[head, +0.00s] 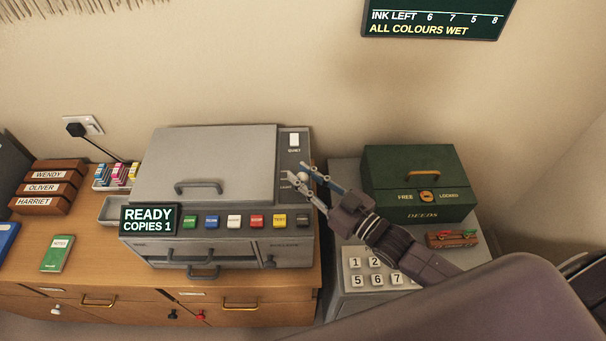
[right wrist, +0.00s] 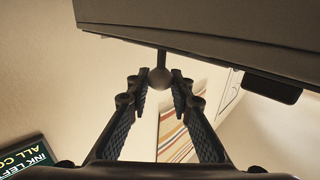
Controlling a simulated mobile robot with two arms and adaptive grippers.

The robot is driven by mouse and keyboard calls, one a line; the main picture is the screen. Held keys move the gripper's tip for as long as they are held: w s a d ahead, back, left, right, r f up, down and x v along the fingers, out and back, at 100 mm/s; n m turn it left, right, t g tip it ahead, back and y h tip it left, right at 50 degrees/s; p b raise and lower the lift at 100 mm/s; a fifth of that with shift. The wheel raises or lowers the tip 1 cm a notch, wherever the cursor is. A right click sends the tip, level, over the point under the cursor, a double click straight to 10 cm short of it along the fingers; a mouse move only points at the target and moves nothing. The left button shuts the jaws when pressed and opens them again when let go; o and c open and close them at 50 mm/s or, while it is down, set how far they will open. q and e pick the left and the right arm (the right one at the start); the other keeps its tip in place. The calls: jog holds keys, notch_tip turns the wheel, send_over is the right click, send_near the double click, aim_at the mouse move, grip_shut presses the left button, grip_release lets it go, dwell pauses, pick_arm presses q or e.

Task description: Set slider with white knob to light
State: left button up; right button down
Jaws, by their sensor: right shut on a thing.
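The grey copier (head: 205,160) stands on the wooden cabinet, its display reading "READY COPIES 1". My right gripper (head: 298,174) reaches in from the right over the copier's right panel. Its fingers are around the slider's white knob (head: 303,177), which is partly hidden in the head view. In the right wrist view the knob (right wrist: 160,78) is a ball on a short stem, between the fingertips (right wrist: 159,86). A small label sits left of the fingers, too small to read surely. The slider's track is largely hidden. My left gripper is not in view.
A white rocker switch (head: 294,140) is just above the slider. Coloured buttons (head: 234,221) line the copier's front. A green deeds box (head: 418,183) and a grey keypad unit (head: 350,300) stand on the right, near my right arm. The wall is close behind.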

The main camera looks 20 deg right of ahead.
jog(key=c, duration=2)
grip_release()
jog(key=shift+s+f, duration=0.1)
jog(key=shift+f, duration=0.1)
jog(key=o, duration=0.3)
jog(key=shift+s+a+r, duration=0.1)
jog(key=shift+a+r, duration=0.1)
jog(key=shift+a, duration=0.05)
jog(key=shift+d, duration=0.1)
jog(key=shift+s+d+f, duration=0.1)
jog(key=shift+d, duration=0.05)
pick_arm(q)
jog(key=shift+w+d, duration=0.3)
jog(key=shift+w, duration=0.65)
pick_arm(e)
jog(key=v, duration=1.1)
jog(key=shift+s, duration=0.35)
